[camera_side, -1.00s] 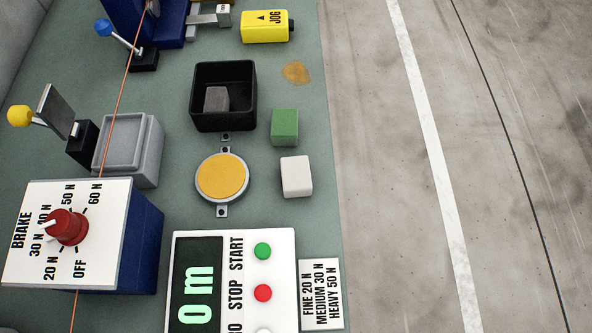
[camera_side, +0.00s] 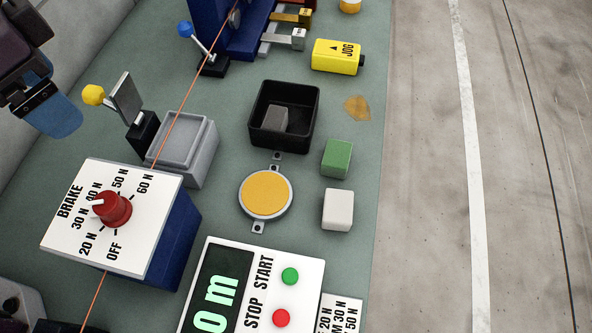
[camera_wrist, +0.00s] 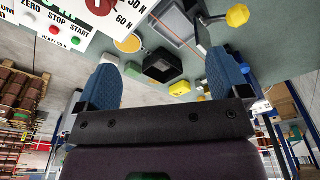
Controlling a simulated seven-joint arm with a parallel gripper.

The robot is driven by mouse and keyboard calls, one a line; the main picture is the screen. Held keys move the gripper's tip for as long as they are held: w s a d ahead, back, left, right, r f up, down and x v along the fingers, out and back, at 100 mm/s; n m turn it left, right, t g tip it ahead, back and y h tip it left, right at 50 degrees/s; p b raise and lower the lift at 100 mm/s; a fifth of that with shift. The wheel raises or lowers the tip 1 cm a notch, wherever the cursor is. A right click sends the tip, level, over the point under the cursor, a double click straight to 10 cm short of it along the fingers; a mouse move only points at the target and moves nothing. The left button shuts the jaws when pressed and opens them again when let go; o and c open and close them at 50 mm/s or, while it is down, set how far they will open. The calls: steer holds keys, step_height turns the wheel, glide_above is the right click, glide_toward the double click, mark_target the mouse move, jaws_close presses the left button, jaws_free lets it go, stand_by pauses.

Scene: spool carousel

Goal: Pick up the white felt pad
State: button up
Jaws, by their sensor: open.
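The white felt pad (camera_side: 338,209) is a small off-white block lying on the green bench top in the side view. It is right of the round yellow pad and just below the green block (camera_side: 337,158). My gripper shows at the upper left edge of the side view, with a blue fingertip (camera_side: 52,115), far from the white pad and above the bench. In the wrist view my gripper (camera_wrist: 165,78) has its two blue fingers wide apart with nothing between them.
A black tray (camera_side: 257,135) holds a grey block (camera_side: 275,119). A round yellow pad (camera_side: 265,194), a grey box (camera_side: 207,168), the brake box (camera_side: 112,217) and the counter panel (camera_side: 310,270) stand around. An orange line (camera_side: 178,132) crosses the left side. Bench right of the white pad is clear.

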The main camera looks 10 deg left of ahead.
mark_target(328, 204)
steer(key=w+d+f+m+h, duration=0.1)
steer(key=d+f+m, duration=0.2)
steer(key=d+f, duration=0.3)
steer(key=w+d+f+m+h, duration=0.1)
steer(key=w+d+f+m, duration=0.1)
steer(key=d+f, duration=0.5)
steer(key=w+d+f+m+h, duration=0.1)
steer(key=d+f+m, duration=0.4)
steer(key=d, duration=1)
steer(key=shift+w+d+f+g+h, duration=0.15)
steer(key=shift+w+f, duration=0.2)
steer(key=shift+f, duration=0.2)
steer(key=shift+w+d+f+g+h, duration=0.1)
steer(key=shift+w+f+g+h, duration=0.05)
steer(key=shift+w+f, duration=0.3)
steer(key=shift+s+x, duration=0.15)
steer(key=shift+x, duration=0.8)
steer(key=shift+s+x, duration=0.2)
steer(key=shift+x, duration=0.7)
steer(key=shift+s+x, duration=0.15)
steer(key=shift+x, duration=0.8)
steer(key=shift+r, duration=0.1)
steer(key=c, duration=1)
